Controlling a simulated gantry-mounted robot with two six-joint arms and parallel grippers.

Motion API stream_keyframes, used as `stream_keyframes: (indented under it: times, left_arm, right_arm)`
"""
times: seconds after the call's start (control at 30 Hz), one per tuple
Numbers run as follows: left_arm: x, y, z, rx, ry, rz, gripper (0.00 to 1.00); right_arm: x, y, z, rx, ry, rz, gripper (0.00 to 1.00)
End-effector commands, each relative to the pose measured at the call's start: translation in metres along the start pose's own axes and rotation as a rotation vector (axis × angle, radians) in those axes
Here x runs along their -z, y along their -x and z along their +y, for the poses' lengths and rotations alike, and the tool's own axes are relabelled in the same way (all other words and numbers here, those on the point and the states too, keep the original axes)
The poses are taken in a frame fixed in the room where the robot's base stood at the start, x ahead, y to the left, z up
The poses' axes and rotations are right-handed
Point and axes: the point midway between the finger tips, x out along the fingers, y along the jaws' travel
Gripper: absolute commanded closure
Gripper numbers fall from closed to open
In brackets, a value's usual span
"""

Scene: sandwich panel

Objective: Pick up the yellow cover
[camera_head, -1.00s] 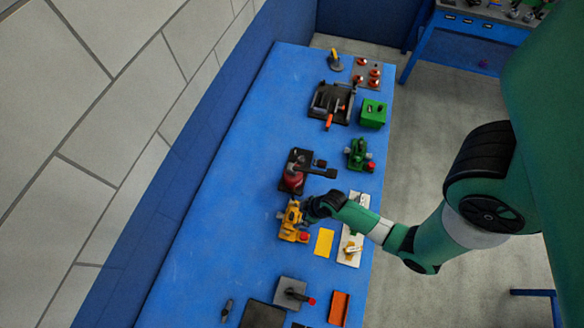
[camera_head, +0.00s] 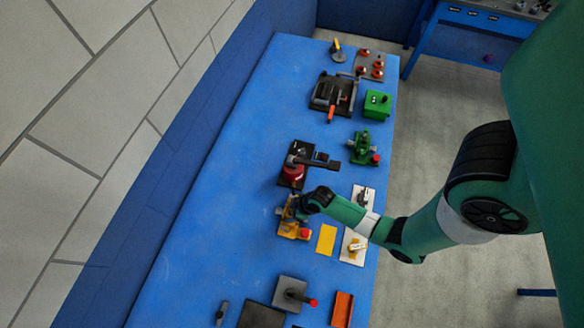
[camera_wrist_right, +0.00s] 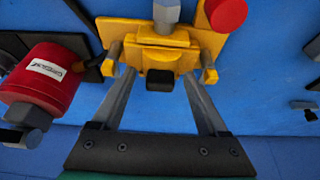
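A flat yellow plate (camera_head: 326,239) lies on the blue table just right of a yellow device with a red knob (camera_head: 291,230). I cannot tell which of these is the yellow cover. My right gripper (camera_head: 291,206) is over the far end of the yellow device and hides part of it. In the right wrist view the gripper (camera_wrist_right: 159,76) is open, its two fingers apart. The yellow body (camera_wrist_right: 160,42) and a small black block (camera_wrist_right: 160,79) show between and beyond the fingertips. Contact cannot be made out. My left gripper is out of view.
A red cylinder on a black base (camera_head: 293,173) stands just beyond the gripper, and it also shows in the right wrist view (camera_wrist_right: 42,80). A white board (camera_head: 347,252) lies right of the yellow plate. A grey plate with a lever (camera_head: 287,288) is nearer. The table's left side is clear.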

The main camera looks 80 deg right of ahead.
Motion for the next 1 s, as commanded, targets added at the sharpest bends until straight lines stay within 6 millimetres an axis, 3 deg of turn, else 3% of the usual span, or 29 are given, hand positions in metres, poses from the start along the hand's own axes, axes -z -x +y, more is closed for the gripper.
stream_keyframes:
  times: [0.07, 0.4, 0.73, 1.0]
  left_arm:
    - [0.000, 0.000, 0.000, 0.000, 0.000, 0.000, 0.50]
    - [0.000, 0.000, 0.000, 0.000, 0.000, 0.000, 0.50]
    - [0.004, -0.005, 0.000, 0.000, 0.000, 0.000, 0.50]
    - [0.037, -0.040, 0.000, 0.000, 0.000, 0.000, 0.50]
  right_arm:
    - [0.000, 0.000, 0.000, 0.000, 0.000, 0.000, 0.39]
    - [0.000, 0.000, 0.000, 0.000, 0.000, 0.000, 1.00]
    - [0.003, 0.007, 0.000, 0.000, 0.000, 0.001, 1.00]
    - [0.023, 0.054, 0.000, 0.000, 0.000, 0.001, 1.00]
